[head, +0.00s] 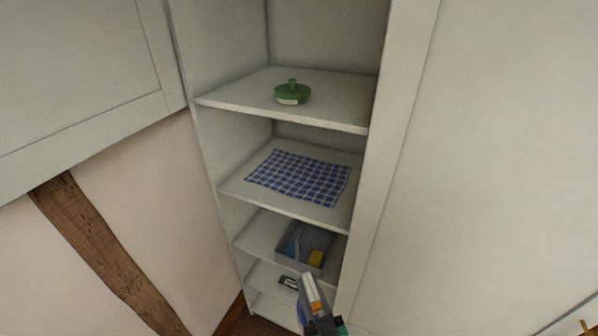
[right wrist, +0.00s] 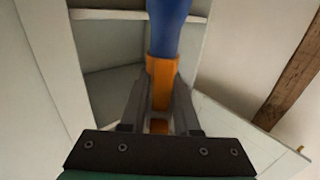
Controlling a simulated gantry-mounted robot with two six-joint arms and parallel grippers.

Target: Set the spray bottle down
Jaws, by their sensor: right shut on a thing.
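The spray bottle has a blue part (right wrist: 168,28) and an orange part (right wrist: 161,72) in the right wrist view. My right gripper (right wrist: 160,92) is shut on the orange part, with a finger on each side. In the head view my right gripper (head: 314,298) is at the bottom centre, in front of the lower shelves. There the bottle shows only as small bits of blue and orange beside the fingers; most of it is hidden or cut off. I cannot tell that it touches any shelf. My left gripper is not in view.
The tall white shelf unit holds a green lidded dish (head: 292,93) on the upper shelf (head: 345,112). A blue checked cloth (head: 300,177) lies on the shelf below. A grey bin (head: 294,262) with blue and yellow things sits lower. A small dark item (head: 288,282) lies beneath.

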